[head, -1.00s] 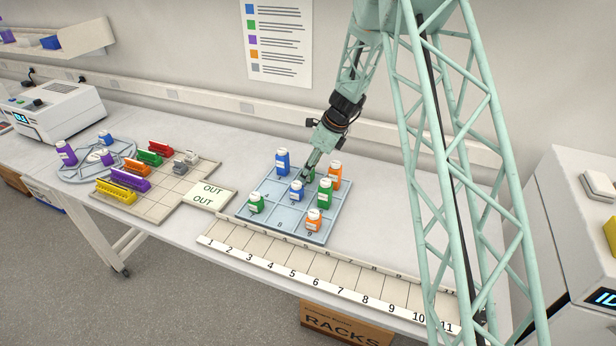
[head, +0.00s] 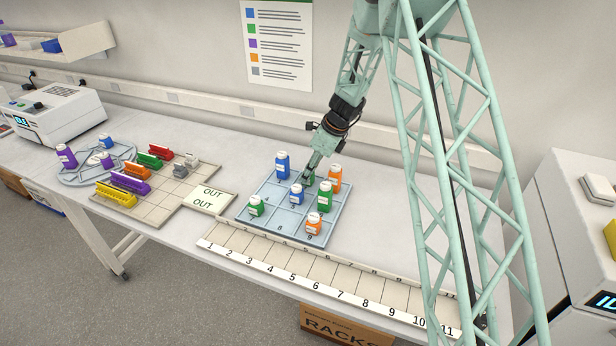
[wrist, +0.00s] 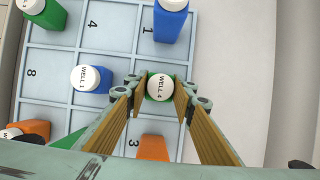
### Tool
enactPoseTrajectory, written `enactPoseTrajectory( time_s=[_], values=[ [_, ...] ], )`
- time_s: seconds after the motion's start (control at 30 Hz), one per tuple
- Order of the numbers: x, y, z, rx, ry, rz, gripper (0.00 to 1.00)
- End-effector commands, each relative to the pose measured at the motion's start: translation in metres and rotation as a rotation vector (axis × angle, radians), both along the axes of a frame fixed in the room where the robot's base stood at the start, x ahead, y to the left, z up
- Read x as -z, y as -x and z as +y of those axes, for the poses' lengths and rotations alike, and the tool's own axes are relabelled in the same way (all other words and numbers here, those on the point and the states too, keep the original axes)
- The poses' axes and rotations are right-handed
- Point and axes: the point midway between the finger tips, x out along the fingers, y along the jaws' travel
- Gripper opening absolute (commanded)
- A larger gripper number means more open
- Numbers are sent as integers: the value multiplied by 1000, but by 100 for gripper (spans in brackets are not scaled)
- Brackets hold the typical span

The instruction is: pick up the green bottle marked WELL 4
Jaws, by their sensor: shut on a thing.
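The green bottle marked WELL 4 (wrist: 150,98) shows in the wrist view from above, its white cap lettered WELL 4 and a little green showing around it. My gripper (wrist: 160,90) has a finger on each side of it and is shut on it. In the head view my gripper (head: 309,178) reaches down at the back of the blue gridded tray (head: 264,226), and the bottle is mostly hidden there. It is over the cell between those marked 1 and 3. I cannot tell whether it touches the tray.
A blue bottle (head: 283,165) and an orange bottle (head: 335,179) flank my gripper; a blue bottle (head: 296,196) stands in front. Green bottles (head: 256,207) (head: 325,194) and an orange bottle (head: 314,226) stand on the tray. A numbered rack strip (head: 310,280) lies along the front edge.

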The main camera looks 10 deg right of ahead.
Motion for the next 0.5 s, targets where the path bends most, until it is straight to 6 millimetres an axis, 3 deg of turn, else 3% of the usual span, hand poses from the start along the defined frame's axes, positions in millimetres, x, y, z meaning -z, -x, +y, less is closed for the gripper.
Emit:
enactPoseTrajectory(
  time_s=[0.27,0.5],
  values=[
    [-15,0,0,-2,0,-1,13],
    [-45,-1,0,0,0,-2,13]
  ],
)
